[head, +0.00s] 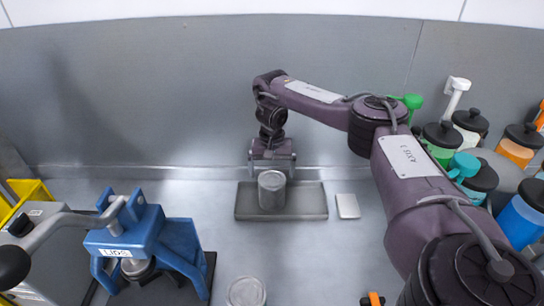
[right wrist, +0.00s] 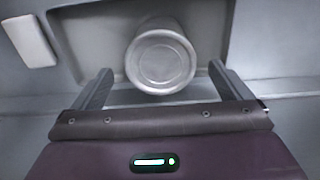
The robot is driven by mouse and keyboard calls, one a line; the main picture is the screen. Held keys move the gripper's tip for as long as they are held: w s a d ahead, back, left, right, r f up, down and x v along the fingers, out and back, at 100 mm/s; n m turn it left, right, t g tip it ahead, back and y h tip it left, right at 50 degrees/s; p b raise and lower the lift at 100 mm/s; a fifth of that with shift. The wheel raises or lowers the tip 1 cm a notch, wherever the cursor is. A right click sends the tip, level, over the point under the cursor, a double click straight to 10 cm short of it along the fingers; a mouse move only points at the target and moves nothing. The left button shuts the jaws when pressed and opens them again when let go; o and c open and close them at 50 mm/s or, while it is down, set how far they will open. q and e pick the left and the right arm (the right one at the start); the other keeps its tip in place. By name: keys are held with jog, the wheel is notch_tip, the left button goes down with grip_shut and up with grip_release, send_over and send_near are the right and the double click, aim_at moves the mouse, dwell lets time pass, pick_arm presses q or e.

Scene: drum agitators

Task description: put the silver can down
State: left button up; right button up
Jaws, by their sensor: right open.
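The silver can (head: 272,190) stands upright on a shallow grey tray (head: 312,203) near the back of the bench. In the right wrist view the can (right wrist: 161,60) shows its round lid beyond and between my finger tips. My left gripper is not in view.
A small pale block (head: 348,206) lies right of the tray. A blue device marked LIDS (head: 150,240) stands at front left, and another round can (head: 246,292) is at the front edge. Several bottles (head: 520,145) crowd the right.

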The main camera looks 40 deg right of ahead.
jog(key=shift+r, duration=1.35)
jog(key=shift+f, duration=0.1)
